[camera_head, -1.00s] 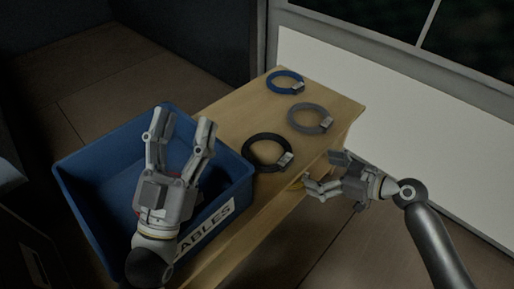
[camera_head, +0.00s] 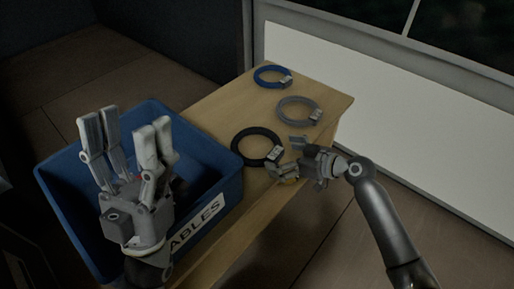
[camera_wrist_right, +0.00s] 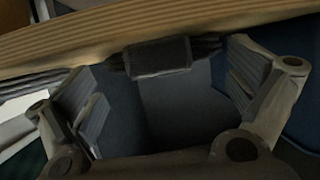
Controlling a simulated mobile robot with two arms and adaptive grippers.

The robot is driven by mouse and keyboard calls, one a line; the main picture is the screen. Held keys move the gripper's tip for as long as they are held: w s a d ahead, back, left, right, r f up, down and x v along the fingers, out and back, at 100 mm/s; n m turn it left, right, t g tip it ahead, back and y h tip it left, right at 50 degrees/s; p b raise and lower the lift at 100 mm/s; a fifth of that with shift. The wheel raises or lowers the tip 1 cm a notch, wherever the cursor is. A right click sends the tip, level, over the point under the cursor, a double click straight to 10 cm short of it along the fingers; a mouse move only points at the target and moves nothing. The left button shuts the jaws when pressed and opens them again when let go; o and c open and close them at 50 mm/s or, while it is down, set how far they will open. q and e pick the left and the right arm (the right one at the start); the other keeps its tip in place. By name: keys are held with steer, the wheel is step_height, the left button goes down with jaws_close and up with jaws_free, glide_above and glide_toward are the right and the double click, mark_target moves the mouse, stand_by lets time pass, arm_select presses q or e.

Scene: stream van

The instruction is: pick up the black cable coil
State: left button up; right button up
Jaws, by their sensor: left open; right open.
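The black cable coil (camera_head: 237,140) lies flat on the wooden bench beside the blue bin, its tag (camera_head: 275,153) facing right. My right gripper (camera_head: 288,157) is open at the bench's right edge, its fingertips close to that tag. In the right wrist view, a dark block (camera_wrist_right: 158,57) with dark strands beside it shows between the open fingers of my right gripper (camera_wrist_right: 165,80); it looks like the coil's tag. I cannot tell if a finger touches it. My left gripper (camera_head: 125,125) is open and empty above the blue bin.
A grey coil (camera_head: 283,108) and a blue coil (camera_head: 258,76) lie farther back on the wooden bench (camera_head: 215,110). The blue bin (camera_head: 228,186), labelled "ABLES" in its visible part, stands at left. Something yellow shows under my right gripper. A white wall panel (camera_head: 400,110) stands behind.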

steer(key=shift+w+a+f, duration=0.1)
steer(key=shift+w+a, duration=0.15)
steer(key=shift+a, duration=0.05)
steer(key=shift+c, duration=0.3)
steer(key=c, duration=1.7)
steer(key=shift+c, duration=0.5)
